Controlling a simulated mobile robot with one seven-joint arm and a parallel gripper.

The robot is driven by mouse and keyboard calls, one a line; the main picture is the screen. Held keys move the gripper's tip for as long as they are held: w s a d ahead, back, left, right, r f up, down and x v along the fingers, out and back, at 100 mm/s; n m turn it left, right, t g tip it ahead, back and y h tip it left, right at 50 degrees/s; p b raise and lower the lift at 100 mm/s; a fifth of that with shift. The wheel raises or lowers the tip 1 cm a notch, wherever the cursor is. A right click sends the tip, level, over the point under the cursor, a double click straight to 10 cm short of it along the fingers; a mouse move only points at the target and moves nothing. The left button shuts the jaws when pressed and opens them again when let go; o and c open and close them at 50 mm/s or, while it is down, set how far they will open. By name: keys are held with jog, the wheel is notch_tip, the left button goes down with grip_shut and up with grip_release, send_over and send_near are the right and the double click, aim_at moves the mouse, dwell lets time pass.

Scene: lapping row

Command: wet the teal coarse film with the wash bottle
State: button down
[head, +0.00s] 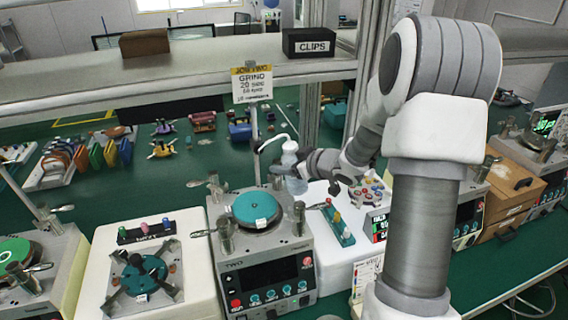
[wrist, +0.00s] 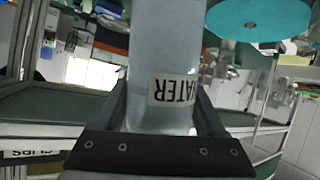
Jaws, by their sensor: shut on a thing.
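The teal coarse film (head: 255,209) is a round disc with a small white label, on top of the lapping machine marked TWO (head: 262,262). A teal disc, seemingly the same film, shows at the top right of the wrist view (wrist: 258,18). The wash bottle (head: 296,185) is pale and translucent, with a thin curved spout toward the left. My gripper (wrist: 162,108) is shut on its body, and a WATER label shows upside down in the wrist view. In the head view the bottle looks upright, behind and right of the film. No water stream is visible.
Posts with lever handles (head: 299,218) stand around the film. A raised shelf with a CLIPS box (head: 309,43) runs across the back. A teal rack of coloured pegs (head: 338,224) lies right of the machine.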

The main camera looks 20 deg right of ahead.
jog(key=f+b, duration=0.1)
jog(key=b, duration=0.1)
jog(key=d+f+n+h+b, duration=0.1)
jog(key=f+b, duration=0.1)
jog(key=f+h+b, duration=0.1)
jog(key=f+b, duration=0.1)
jog(key=b, duration=0.1)
jog(key=shift+d+n, duration=0.3)
jog(key=shift+w+d+n+h+b, duration=0.1)
jog(key=shift+d+n+h+b, duration=0.1)
jog(key=shift+n+h+b, duration=0.65)
jog(key=shift+d+r+n+h+b, duration=0.3)
jog(key=shift+h+b, duration=0.25)
jog(key=shift+b, duration=0.75)
jog(key=shift+d+p, duration=0.1)
jog(key=shift+p, duration=0.4)
jog(key=shift+r+p, duration=0.15)
jog(key=shift+p, duration=0.3)
jog(key=m+y+p, duration=0.1)
jog(key=p, duration=0.1)
jog(key=shift+g+p, duration=0.3)
jog(key=shift+y+p, duration=0.3)
jog(key=shift+p, duration=0.05)
jog(key=shift+m+p, duration=0.25)
jog(key=shift+p, duration=0.05)
jog(key=shift+f, duration=0.25)
